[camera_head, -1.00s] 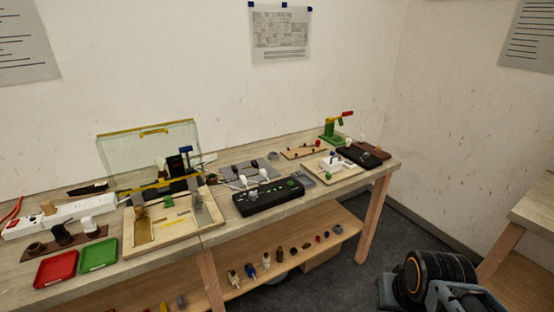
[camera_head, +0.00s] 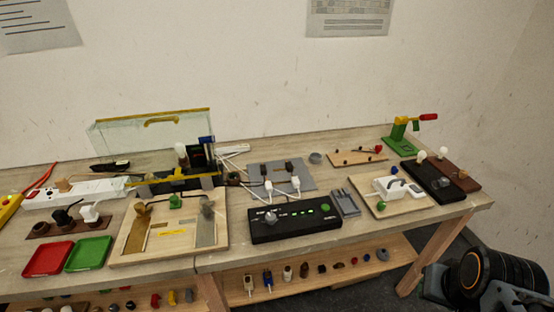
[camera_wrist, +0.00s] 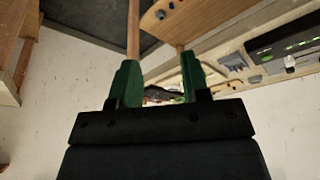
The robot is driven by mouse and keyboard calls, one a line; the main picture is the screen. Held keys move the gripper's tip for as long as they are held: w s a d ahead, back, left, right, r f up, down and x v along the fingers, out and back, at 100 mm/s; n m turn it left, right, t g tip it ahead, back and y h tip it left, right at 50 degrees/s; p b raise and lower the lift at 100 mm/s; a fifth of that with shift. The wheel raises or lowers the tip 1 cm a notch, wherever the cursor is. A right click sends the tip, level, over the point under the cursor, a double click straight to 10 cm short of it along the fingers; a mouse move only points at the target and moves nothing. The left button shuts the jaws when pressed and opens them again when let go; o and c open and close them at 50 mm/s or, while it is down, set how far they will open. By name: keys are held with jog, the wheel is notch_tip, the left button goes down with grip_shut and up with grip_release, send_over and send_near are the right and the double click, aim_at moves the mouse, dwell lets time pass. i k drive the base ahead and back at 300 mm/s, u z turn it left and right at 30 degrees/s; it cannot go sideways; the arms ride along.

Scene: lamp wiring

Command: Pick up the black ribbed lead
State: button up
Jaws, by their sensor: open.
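Dark plugs (camera_head: 278,168) sit at the back of a grey board (camera_head: 305,175) in the middle of the bench, behind white plugs (camera_head: 282,188) with white cables. A black plug (camera_head: 64,218) also stands on a brown strip (camera_head: 42,229) at the left. I cannot tell which dark piece is the ribbed lead; ribs are too small to see. My gripper (camera_wrist: 158,82) shows in the wrist view with its green fingers apart and nothing between them. It is well off the bench top, and my arm is at the lower right of the head view.
A black power box (camera_head: 297,232) with green lights stands before the grey board. Red (camera_head: 47,257) and green (camera_head: 88,253) trays lie at the left. A wooden frame (camera_head: 128,258) is beside them. A lower shelf (camera_head: 320,284) holds several small parts. The floor at right is clear.

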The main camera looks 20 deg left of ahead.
aim_at(289, 165)
jog(key=u, duration=0.8)
jog(key=i, duration=0.85)
jog(key=u, duration=0.85)
